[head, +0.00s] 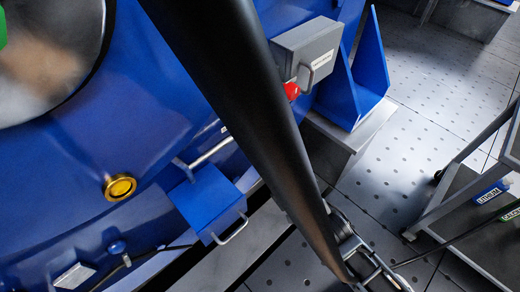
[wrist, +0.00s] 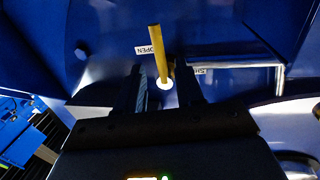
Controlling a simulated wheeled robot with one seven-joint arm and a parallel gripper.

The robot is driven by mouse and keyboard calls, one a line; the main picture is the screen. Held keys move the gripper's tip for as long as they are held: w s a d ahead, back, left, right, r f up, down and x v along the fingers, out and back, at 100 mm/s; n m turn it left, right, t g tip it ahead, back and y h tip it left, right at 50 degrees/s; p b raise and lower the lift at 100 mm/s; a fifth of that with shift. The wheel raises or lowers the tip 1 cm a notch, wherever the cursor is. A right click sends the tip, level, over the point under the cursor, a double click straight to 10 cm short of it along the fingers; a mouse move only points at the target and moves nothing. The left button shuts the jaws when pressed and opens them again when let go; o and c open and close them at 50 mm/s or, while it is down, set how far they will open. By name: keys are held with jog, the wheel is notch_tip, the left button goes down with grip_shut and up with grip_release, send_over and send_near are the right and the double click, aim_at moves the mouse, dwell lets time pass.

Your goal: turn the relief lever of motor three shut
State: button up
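The relief lever is a yellow rod (wrist: 158,55) in the wrist view, rising from a bright white round spot (wrist: 164,84) on the blue motor. A label reading OPEN (wrist: 145,50) sits just left of the rod. A second label, starting SH (wrist: 199,71), is partly hidden to the right. My gripper (wrist: 162,82) is open, with one dark finger on each side of the rod's lower part and a gap visible on both sides. I cannot tell how deep the rod sits between the fingers.
The blue motor (head: 150,95) fills the left of the head view. It carries a grey box with a handle (head: 305,50), a yellow-rimmed round fitting (head: 120,187) and a blue box (head: 207,203). A cart (head: 465,205) stands at the right. Perforated floor (head: 420,125) lies between.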

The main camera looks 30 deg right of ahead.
aim_at(260, 147)
jog(key=shift+w+a+b, duration=0.2)
jog(key=shift+w+b, duration=0.4)
jog(key=shift+w, duration=2.5)
grip_shut()
